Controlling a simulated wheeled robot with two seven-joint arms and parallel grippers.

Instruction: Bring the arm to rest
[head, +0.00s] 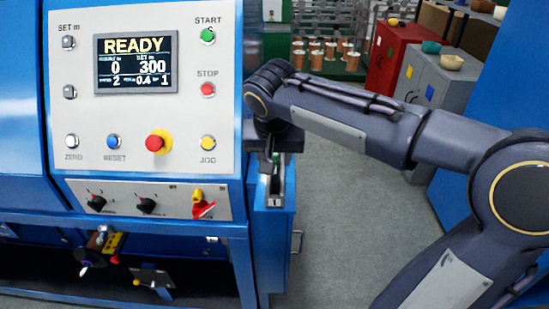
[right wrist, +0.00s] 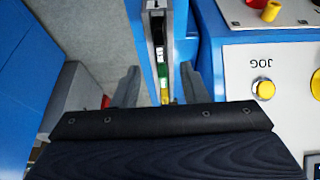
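My right arm comes in from the right of the head view and bends down beside the control panel (head: 140,85). My right gripper (head: 270,163) points down over the narrow blue side unit (head: 272,230), which has a slotted top and a label reading 1. In the right wrist view the two grey fingers of my right gripper (right wrist: 160,88) stand apart, on either side of the slotted part (right wrist: 160,40). I see nothing held between them. Whether they touch the unit I cannot tell. My left gripper is out of view.
The screen (head: 136,62) reads READY, with 0 and 300. The panel carries several buttons, including a red emergency knob (head: 158,142). A red cabinet (head: 393,58) and a grey cabinet (head: 440,85) stand behind. Grey floor (head: 340,215) lies clear right of the machine.

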